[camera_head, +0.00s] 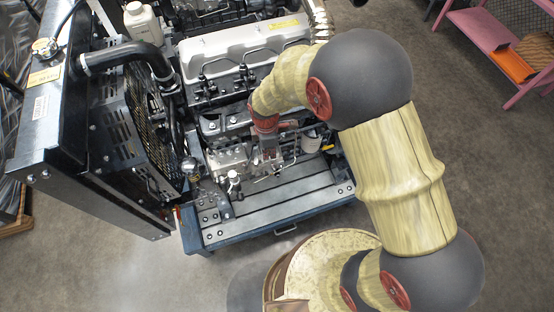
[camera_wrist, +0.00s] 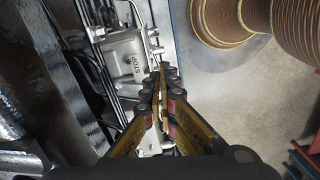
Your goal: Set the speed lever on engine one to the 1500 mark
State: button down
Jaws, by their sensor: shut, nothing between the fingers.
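The diesel engine (camera_head: 225,57), with a silver valve cover, stands on a blue-edged stand in the head view. My arm reaches over its near side, and my gripper (camera_head: 267,160) is low beside the engine block. In the wrist view my gripper (camera_wrist: 164,72) has its fingers together with nothing between them. Just left of the fingertips is a grey metal housing (camera_wrist: 124,46) with dark lettering that seems to read STOP. I cannot make out the speed lever or a 1500 mark. The fingers may hide part of them, and contact cannot be told.
A black radiator (camera_head: 62,110) with a fan guard (camera_head: 150,125) and thick hose stands left of the engine. The stand's bare deck (camera_head: 290,200) lies in front. A pink shelf (camera_head: 490,40) is at upper right. The floor between shelf and engine is clear.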

aim_at(282, 168)
jog(key=w+d+m+y+b, duration=0.1)
jog(key=d+m+b, duration=0.45)
jog(key=m, duration=1.15)
jog(key=w+d+m+y+b, duration=0.1)
jog(key=d+m+b, duration=0.4)
jog(key=m, duration=1.2)
jog(key=shift+g, duration=0.3)
jog(key=a+f, duration=0.1)
jog(key=f, duration=0.2)
jog(key=s+a+f, duration=0.1)
jog(key=a+f, duration=0.1)
jog(key=f, duration=0.2)
jog(key=a+f+b, duration=0.1)
jog(key=a+f, duration=0.1)
jog(key=f, duration=0.1)
jog(key=shift+s+f, duration=0.15)
jog(key=shift+f, duration=0.1)
